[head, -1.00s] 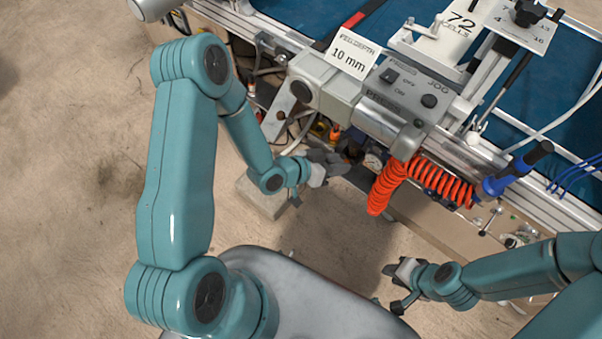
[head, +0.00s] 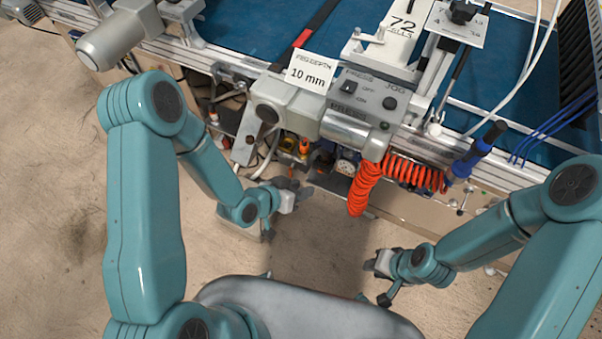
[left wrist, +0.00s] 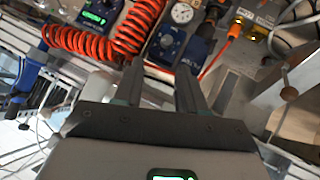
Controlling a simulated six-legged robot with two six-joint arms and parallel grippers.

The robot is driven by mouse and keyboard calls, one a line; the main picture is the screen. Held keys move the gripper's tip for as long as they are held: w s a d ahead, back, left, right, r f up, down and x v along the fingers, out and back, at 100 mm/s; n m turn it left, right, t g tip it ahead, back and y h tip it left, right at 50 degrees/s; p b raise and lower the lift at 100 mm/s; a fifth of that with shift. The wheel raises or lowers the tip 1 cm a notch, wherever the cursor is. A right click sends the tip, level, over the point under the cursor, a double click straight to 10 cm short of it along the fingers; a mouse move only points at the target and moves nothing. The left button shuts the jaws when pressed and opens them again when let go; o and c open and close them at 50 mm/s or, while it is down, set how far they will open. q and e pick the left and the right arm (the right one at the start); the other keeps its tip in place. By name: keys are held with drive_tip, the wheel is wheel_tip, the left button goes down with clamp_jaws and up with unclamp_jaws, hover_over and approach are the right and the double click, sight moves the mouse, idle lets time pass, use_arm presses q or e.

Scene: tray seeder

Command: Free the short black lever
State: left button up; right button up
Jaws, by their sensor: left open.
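I cannot make out the short black lever with certainty. A grey plate (head: 244,142) with a dark round end at its top hangs on the left of the feed-depth housing. In the left wrist view, a thin lever with a brown knob (left wrist: 288,93) stands at the right. My left gripper (head: 304,192) is below the machine's front; in the left wrist view its two fingers (left wrist: 160,78) are apart with nothing between them. My right gripper (head: 372,268) hangs low over the floor, away from the machine; its finger gap is unclear.
A red coiled hose (head: 362,190) hangs right of my left gripper. The left wrist view shows a blue regulator (left wrist: 167,44) and a gauge (left wrist: 181,13) beyond the fingers. A blue-handled tool (head: 470,155) leans at the right. The floor in front is clear.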

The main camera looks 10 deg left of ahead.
use_arm(q)
drive_tip(key=w+a+f+m+t+b, duration=0.1)
drive_tip(key=w+a+f+t+b, duration=0.1)
drive_tip(key=w+t+b, duration=0.5)
drive_tip(key=t+b, duration=0.2)
drive_tip(key=b, duration=2.4)
approach(311, 147)
drive_tip(key=x, duration=0.9)
drive_tip(key=shift+w+d+f, duration=0.1)
drive_tip(key=shift+w, duration=0.25)
drive_tip(key=shift+w+d, duration=0.15)
drive_tip(key=shift+w, duration=0.45)
